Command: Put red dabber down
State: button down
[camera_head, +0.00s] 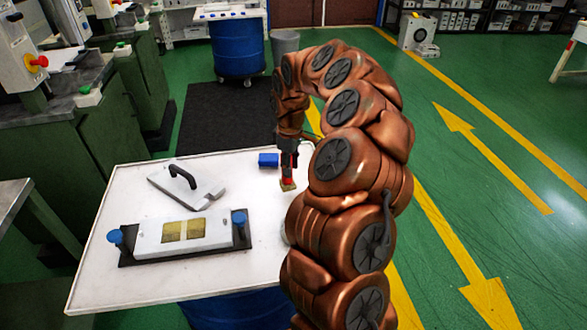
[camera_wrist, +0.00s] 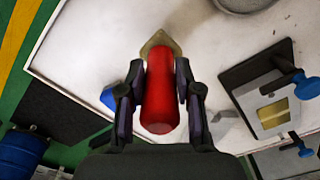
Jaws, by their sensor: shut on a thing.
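My gripper (camera_head: 288,160) points down over the right part of the white table. It is shut on the red dabber (camera_wrist: 160,88), whose red body lies between the two fingers in the wrist view. The dabber's yellowish tip (camera_wrist: 158,43) sticks out beyond the fingers. In the head view only a little red and the tip (camera_head: 288,186) show below the gripper. The dabber looks upright, at or just above the table top (camera_head: 150,285); I cannot tell whether it touches.
A mould (camera_head: 158,240) with two yellow-brown insets and blue knobs stands front left on the table. A grey plate with a black handle (camera_head: 183,177) lies behind it. Some table space between them is bare.

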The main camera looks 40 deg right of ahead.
aim_at(293, 179)
jog(key=shift+w+d, duration=0.35)
jog(key=shift+d, duration=0.55)
jog(key=shift+a+f+p, duration=0.1)
jog(key=shift+f+p, duration=0.45)
jog(key=shift+f, duration=1.1)
jog(key=c, duration=0.8)
grip_release()
